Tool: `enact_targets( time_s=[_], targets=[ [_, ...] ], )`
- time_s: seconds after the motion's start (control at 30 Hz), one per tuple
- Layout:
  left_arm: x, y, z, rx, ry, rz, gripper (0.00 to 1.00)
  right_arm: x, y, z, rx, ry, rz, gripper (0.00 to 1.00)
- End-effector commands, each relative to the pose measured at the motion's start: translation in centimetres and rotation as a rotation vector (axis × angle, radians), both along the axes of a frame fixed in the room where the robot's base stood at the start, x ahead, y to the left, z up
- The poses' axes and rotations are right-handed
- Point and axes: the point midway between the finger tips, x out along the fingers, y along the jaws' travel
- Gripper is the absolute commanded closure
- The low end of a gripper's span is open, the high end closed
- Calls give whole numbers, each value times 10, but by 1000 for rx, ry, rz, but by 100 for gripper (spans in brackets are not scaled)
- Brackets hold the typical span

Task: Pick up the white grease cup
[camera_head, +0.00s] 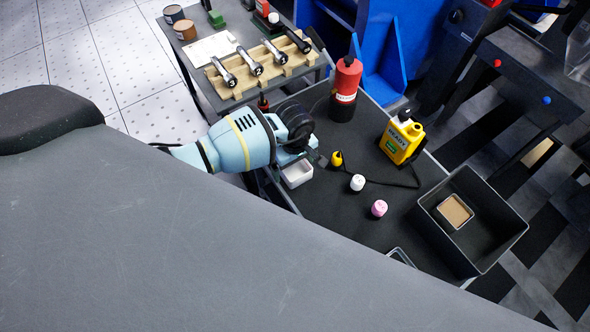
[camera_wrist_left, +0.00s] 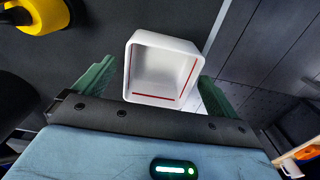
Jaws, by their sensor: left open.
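A white, square, open-topped cup (camera_head: 297,174) stands at the left edge of the dark cart top. In the left wrist view the white cup (camera_wrist_left: 163,68) looks empty, with a red line inside. My left gripper (camera_head: 306,157) is open at this cup. Its green fingers lie on either side of the cup's near part in the wrist view, with a visible gap on the left; I cannot tell whether they touch it. A small round white pot (camera_head: 357,183) stands apart to the right. The frames do not settle which of the two is the grease cup. My right gripper is not in view.
A yellow piece (camera_head: 337,159), a pink pot (camera_head: 379,208), a red bottle (camera_head: 345,88) and a yellow jug (camera_head: 401,138) stand on the cart. A dark bin (camera_head: 492,205) is at right. A wooden rack (camera_head: 262,69) holds several metal parts behind. A dark cable crosses the cart.

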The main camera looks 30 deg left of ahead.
Motion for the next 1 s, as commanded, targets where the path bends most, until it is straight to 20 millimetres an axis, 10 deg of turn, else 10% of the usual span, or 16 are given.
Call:
enact_targets(
  time_s=[0.23,0.6,1.0],
  targets=[
    [0,0,-1,-1,-1,0,5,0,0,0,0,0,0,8],
    [1,0,0,-1,-2,0,52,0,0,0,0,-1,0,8],
    [1,0,8,-1,-3,0,52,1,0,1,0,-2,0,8]
  ],
)
